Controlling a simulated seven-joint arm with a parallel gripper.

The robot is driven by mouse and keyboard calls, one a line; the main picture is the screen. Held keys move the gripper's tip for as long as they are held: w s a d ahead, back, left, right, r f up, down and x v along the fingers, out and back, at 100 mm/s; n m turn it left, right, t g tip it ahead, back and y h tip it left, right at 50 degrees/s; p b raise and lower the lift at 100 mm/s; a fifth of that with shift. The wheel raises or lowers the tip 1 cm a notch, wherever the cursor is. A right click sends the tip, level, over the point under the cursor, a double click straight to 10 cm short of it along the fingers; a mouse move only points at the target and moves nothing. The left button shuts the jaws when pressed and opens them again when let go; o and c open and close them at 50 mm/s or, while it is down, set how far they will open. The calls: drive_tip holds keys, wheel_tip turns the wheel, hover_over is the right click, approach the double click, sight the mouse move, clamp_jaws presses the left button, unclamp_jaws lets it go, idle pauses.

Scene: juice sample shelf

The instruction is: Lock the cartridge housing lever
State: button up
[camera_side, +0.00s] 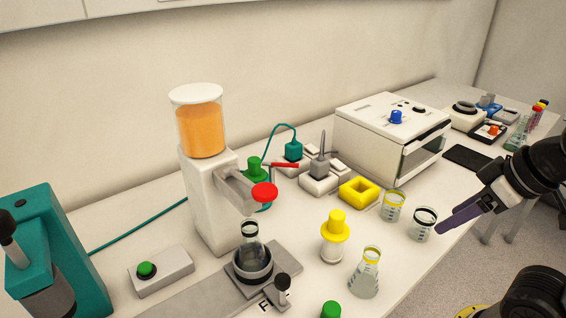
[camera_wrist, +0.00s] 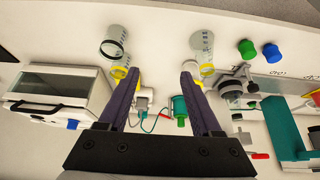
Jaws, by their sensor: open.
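No part is plainly marked as the cartridge housing lever. A thin red lever (camera_side: 284,165) sticks out sideways beside a green-topped holder (camera_side: 257,169) behind the dispenser in the side view. Next to it stand a teal cylinder (camera_side: 293,150) and a white-based fixture with a grey upright handle (camera_side: 322,155). In the wrist view the teal cylinder (camera_wrist: 180,108) shows between the fingers. My gripper (camera_side: 442,229) is at the right, above the table's front edge, well apart from these. Its purple fingers are spread and empty in the wrist view (camera_wrist: 160,75).
A white boxy machine (camera_side: 392,140) stands behind. A yellow-capped jar (camera_side: 334,240), several beakers (camera_side: 394,207) and a yellow square block (camera_side: 359,191) occupy the front. A teal press (camera_side: 60,245) is far left.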

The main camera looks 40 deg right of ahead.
drive_tip(key=shift+s+f, duration=0.1)
drive_tip(key=shift+s, duration=0.05)
drive_tip(key=shift+c, duration=1.1)
drive_tip(key=shift+n, duration=0.9)
drive_tip(key=r, duration=0.4)
drive_tip(key=shift+w+d, duration=0.2)
drive_tip(key=shift+w, duration=0.2)
drive_tip(key=shift+c, duration=0.2)
drive_tip(key=w+r+n, duration=0.2)
drive_tip(key=w+r, duration=0.4)
drive_tip(key=r, duration=0.2)
drive_tip(key=w+r+n+g+h, duration=0.1)
drive_tip(key=w+r+n, duration=0.15)
drive_tip(key=w, duration=0.35)
drive_tip(key=w+r+n+g, duration=0.1)
drive_tip(key=w+r, duration=0.3)
drive_tip(key=w, duration=0.2)
drive_tip(key=n+g, duration=0.2)
hover_over(290, 166)
drive_tip(key=s+a, duration=0.2)
wheel_tip(290, 166, down, 11)
drive_tip(key=shift+h, duration=0.3)
drive_tip(key=f, duration=0.4)
drive_tip(key=w+d+f, duration=0.1)
drive_tip(key=f, duration=0.4)
drive_tip(key=w+d+f, duration=0.1)
drive_tip(key=f, duration=0.3)
drive_tip(key=shift+f, duration=0.4)
